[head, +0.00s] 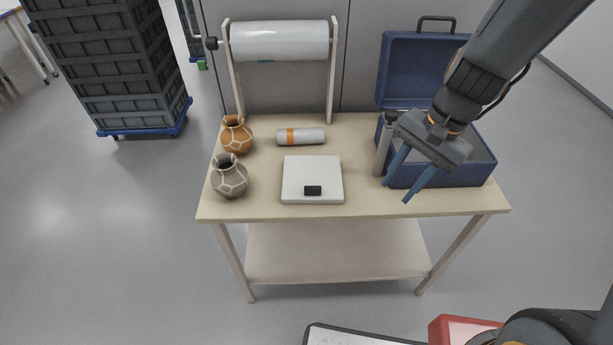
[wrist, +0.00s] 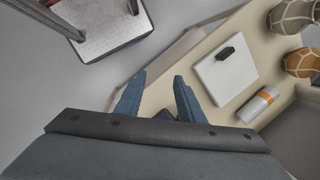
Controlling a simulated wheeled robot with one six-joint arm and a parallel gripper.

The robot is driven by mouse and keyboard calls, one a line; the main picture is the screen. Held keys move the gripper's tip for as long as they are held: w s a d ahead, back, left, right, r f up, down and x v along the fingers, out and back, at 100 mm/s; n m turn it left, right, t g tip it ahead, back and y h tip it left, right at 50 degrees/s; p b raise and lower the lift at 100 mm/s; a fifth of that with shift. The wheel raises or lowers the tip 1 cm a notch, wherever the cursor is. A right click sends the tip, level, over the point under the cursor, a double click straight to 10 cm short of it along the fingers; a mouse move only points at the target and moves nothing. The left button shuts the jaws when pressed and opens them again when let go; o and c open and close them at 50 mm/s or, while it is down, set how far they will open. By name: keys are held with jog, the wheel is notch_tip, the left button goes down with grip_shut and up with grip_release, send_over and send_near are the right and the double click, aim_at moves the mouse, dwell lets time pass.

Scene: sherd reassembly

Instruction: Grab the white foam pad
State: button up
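The white foam pad (head: 300,170) looks like a flat white square slab lying on the table (head: 262,205), near the middle of its front part. A small black block (head: 313,190) sits on the pad near its front edge. In the wrist view the pad (wrist: 215,80) is right of my fingers, with the black block (wrist: 225,53) on it. My gripper (head: 396,193) is open and empty, pointing down to the right of the pad, in front of the blue case. Its two blue fingers (wrist: 158,85) show apart in the wrist view, touching nothing visible.
Two cracked-pattern vases, orange (head: 237,134) and grey (head: 230,177), stand left of the pad. A grey cylinder with an orange band (head: 301,136) lies behind it. A roll stand (head: 280,40) is at the back. An open blue case (head: 425,68) is at right, partly behind my gripper.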

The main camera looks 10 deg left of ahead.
aim_at(315, 187)
jog(key=w+a+f+m+y+p, duration=0.1)
jog(key=w+a+m, duration=0.1)
jog(key=a+m, duration=0.1)
jog(key=w+a+f+m+y+p, duration=0.1)
jog(key=w+a+m, duration=0.1)
jog(key=a, duration=0.4)
jog(key=w+a+f+m+y, duration=0.1)
jog(key=w+a+f+m, duration=0.1)
jog(key=a+m, duration=0.1)
jog(key=shift+a+m+g+y+p, duration=0.3)
jog(key=shift+a+p, duration=0.1)
jog(key=shift+a, duration=0.5)
jog(key=x, duration=0.2)
jog(key=shift+a+f, duration=0.15)
jog(key=shift+a, duration=0.1)
jog(key=x, duration=0.1)
jog(key=p+x, duration=0.1)
jog(key=x, duration=0.1)
jog(key=p+x, duration=0.1)
jog(key=shift+s+a+f, duration=0.1)
jog(key=shift+s+a, duration=0.15)
jog(key=shift+s, duration=0.05)
jog(key=shift+a+f, duration=0.15)
jog(key=shift+f, duration=0.15)
grip_shut()
